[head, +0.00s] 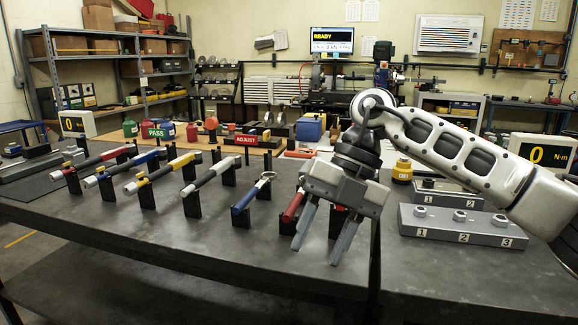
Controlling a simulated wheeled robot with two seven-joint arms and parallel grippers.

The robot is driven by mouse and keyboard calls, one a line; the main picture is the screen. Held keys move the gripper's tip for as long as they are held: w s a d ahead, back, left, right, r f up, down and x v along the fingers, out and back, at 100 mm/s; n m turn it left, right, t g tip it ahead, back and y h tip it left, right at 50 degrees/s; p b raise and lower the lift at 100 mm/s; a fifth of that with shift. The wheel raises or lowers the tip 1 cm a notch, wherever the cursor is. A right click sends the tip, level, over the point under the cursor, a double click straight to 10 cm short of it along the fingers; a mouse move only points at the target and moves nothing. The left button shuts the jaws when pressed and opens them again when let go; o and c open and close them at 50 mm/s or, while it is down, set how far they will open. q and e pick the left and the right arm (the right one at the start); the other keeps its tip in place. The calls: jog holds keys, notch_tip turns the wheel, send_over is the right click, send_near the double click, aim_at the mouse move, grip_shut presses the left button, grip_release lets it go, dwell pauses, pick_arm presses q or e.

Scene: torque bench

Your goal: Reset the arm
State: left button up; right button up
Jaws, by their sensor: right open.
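My right arm (465,150) comes in from the right, its elbow high over the bench. My right gripper (322,232) points down near the bench's front edge, its two fingers apart with nothing between them. It hangs in front of a red-handled wrench (293,206) and hides part of it and its stand. My left gripper is not in view.
Several torque wrenches lie on black stands, including a blue one (245,198) and a white-grey one (211,175). Numbered grey blocks (462,231) sit at right beside a 0 N·m display (540,153). PASS (168,133) and ADJUST (240,139) signs stand behind. The front bench top (140,225) is clear.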

jog(key=s+a+f+g+y, duration=0.1)
jog(key=s+a+g+y, duration=0.1)
jog(key=s+a+y, duration=0.35)
jog(key=s+a+f+g+y, duration=0.1)
jog(key=s+a+g+y, duration=0.1)
jog(key=a+y, duration=0.55)
jog(key=w+d+f+m+t+h, duration=0.2)
jog(key=d+f+m+t+h, duration=0.2)
jog(key=d+f+m+t, duration=0.65)
jog(key=w+d+f+m+t+h, duration=0.25)
jog(key=f+m+t+h, duration=0.2)
jog(key=m+t, duration=1.2)
jog(key=s+d+f+m+g+h, duration=0.3)
jog(key=s+d+f+g, duration=0.1)
jog(key=s+f, duration=0.3)
jog(key=s+d+f+m+g+h, duration=0.3)
jog(key=s+d+f+g, duration=0.1)
jog(key=f, duration=0.6)
jog(key=s+d, duration=0.1)
jog(key=s, duration=0.1)
jog(key=shift+s+d+g, duration=0.3)
jog(key=shift+s+g, duration=0.05)
jog(key=shift+g, duration=0.05)
